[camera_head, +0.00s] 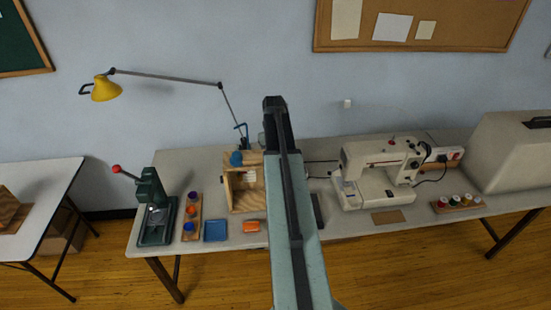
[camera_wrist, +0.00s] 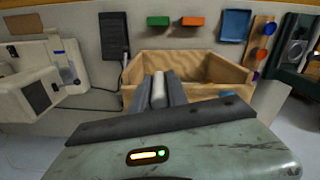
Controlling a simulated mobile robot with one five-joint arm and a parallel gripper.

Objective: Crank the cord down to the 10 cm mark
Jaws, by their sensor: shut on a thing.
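A wooden box frame (camera_head: 230,190) stands on the bench; it shows as an open-topped wooden box in the wrist view (camera_wrist: 215,68). A blue round part (camera_head: 236,158) sits at its top left, and a small pale panel shows inside. My gripper (camera_wrist: 160,78) is shut on a pale, narrow piece (camera_wrist: 158,92) at the wall side of the box. I cannot tell whether this piece is the crank's handle. My arm hides the right side of the box in the head view. No cord or 10 cm mark can be made out.
A green press (camera_head: 153,205), a spool rack (camera_head: 191,217), a blue tray (camera_head: 215,231) and an orange block (camera_head: 251,226) are left of my arm. A green block (camera_wrist: 158,20) shows in the wrist view. A sewing machine (camera_head: 375,165) stands right; a yellow lamp (camera_head: 105,88) overhangs the left.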

